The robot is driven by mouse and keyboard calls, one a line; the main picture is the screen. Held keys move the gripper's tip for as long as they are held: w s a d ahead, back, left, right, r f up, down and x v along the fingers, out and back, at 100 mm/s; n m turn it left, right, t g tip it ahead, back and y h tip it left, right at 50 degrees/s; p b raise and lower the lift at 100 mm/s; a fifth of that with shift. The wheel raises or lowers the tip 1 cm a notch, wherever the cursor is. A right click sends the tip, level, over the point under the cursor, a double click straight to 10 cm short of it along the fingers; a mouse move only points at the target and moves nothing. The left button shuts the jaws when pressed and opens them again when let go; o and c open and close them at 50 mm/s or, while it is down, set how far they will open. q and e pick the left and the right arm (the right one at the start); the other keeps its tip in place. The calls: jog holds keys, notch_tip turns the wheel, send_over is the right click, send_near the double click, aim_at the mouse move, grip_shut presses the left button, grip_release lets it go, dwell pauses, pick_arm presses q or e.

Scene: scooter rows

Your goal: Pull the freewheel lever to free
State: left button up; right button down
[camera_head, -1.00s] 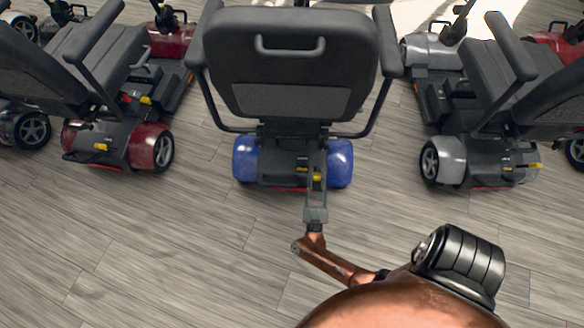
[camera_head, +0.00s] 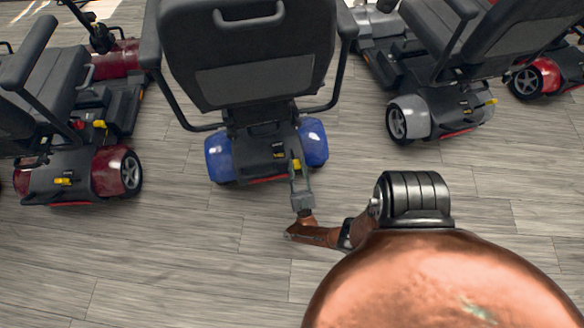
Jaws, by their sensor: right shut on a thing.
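The blue scooter (camera_head: 220,157) stands in the middle of the view, its back toward me. Its yellow freewheel lever (camera_head: 296,164) shows at the right part of the rear deck, beside the blue right wheel cover. My right gripper (camera_head: 297,173) reaches the rear of this scooter from below and is shut on the lever. The fingers partly cover the lever, so its exact position is hard to tell. My left gripper is not in view.
A red scooter (camera_head: 118,170) stands at the left and a grey scooter (camera_head: 408,112) at the right, each with a yellow lever at the rear. Another red scooter (camera_head: 537,78) is at the far right. The grey plank floor (camera_head: 150,260) in front is clear.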

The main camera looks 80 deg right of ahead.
jog(key=shift+f, duration=0.1)
dwell(0.3)
jog(key=c, duration=1.6)
grip_release()
jog(key=shift+a, duration=0.1)
jog(key=s+a+f, duration=0.1)
jog(key=s+a, duration=0.1)
jog(key=a, duration=0.4)
jog(key=s+a+f, duration=0.1)
jog(key=s+a, duration=0.2)
jog(key=a, duration=0.4)
jog(key=shift+s+a, duration=0.1)
jog(key=shift+s, duration=0.05)
